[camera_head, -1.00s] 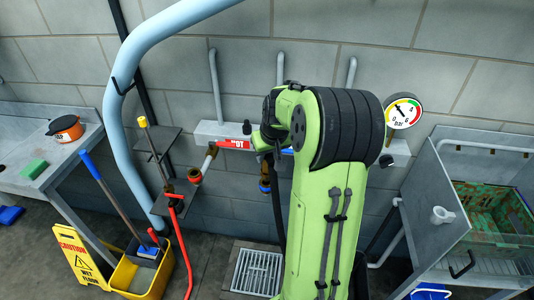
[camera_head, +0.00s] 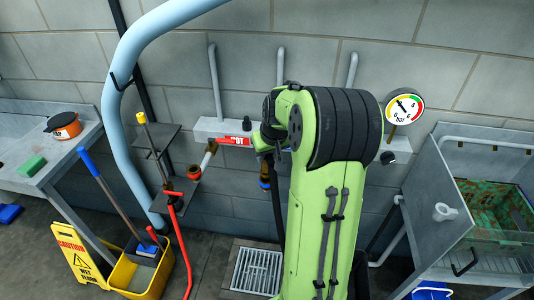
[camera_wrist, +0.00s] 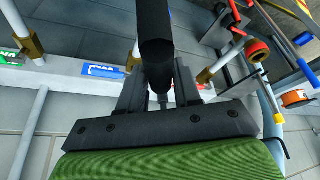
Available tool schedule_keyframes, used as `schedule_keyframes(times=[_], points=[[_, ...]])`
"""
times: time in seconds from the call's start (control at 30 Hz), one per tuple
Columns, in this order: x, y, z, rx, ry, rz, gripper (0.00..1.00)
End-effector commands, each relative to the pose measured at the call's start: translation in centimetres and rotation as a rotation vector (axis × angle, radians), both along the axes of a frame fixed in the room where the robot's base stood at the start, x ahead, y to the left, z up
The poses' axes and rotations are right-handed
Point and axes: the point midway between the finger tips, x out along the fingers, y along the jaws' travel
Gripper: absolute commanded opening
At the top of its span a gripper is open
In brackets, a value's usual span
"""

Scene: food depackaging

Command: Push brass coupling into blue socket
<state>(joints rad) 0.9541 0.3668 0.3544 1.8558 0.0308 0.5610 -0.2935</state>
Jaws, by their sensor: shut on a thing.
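My gripper (camera_wrist: 160,85) is shut on a thick black hose end or sleeve, which covers the middle of the wrist view. In the head view my gripper is mostly hidden behind my green arm, close to the pipe rail on the wall. A brass fitting with a blue ring (camera_head: 264,184) shows just left of my arm. A brass collar (camera_wrist: 133,56) and a blue label (camera_wrist: 103,71) sit beside the black piece in the wrist view. The brass coupling's tip and its contact with the blue socket are hidden, so I cannot tell whether they touch.
A pressure gauge (camera_head: 404,108) is at right. A yellow mop bucket (camera_head: 138,274), a caution sign (camera_head: 76,258) and a sink with a green crate (camera_head: 495,215) stand around. A floor drain (camera_head: 255,271) lies below.

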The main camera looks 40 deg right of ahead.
Motion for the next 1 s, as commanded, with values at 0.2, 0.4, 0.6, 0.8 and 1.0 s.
schedule_keyframes(times=[0.2, 0.4, 0.6, 0.8, 1.0], points=[[0.0, 0.0, -0.1, -0.002, -0.002, 0.000, 0.00], [0.1, 0.0, -0.1, -0.002, -0.002, 0.001, 0.00], [0.1, 0.0, -0.5, -0.001, -0.002, 0.001, 0.00], [0.1, 0.0, -1.3, -0.002, -0.001, 0.001, 0.00], [0.1, 0.0, -1.6, -0.002, -0.002, 0.000, 0.00]])
